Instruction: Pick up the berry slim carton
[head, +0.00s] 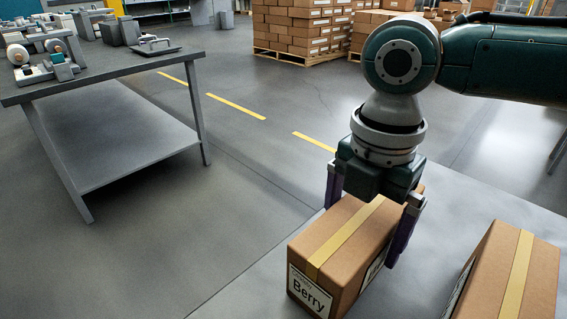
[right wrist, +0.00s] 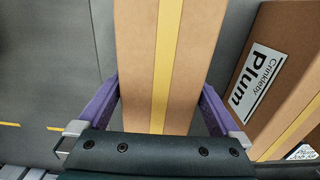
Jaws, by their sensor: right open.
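The berry slim carton (head: 343,243) is a brown box with a yellow tape strip and a white "Berry" label on its near end. It also shows in the right wrist view (right wrist: 134,60), running between the fingers. My right gripper (head: 372,225) points down over the carton with one purple finger on each side of it. In the right wrist view the open fingers (right wrist: 163,105) straddle the carton, with small gaps beside it. Whether the fingers touch it is hard to tell. My left gripper is not in view.
A second brown carton (head: 505,275) stands close on the right; its label reads "Plum" in the right wrist view (right wrist: 262,82). A grey workbench (head: 110,72) with tools is at the left. Stacked boxes on pallets (head: 303,30) stand at the back. The floor between is clear.

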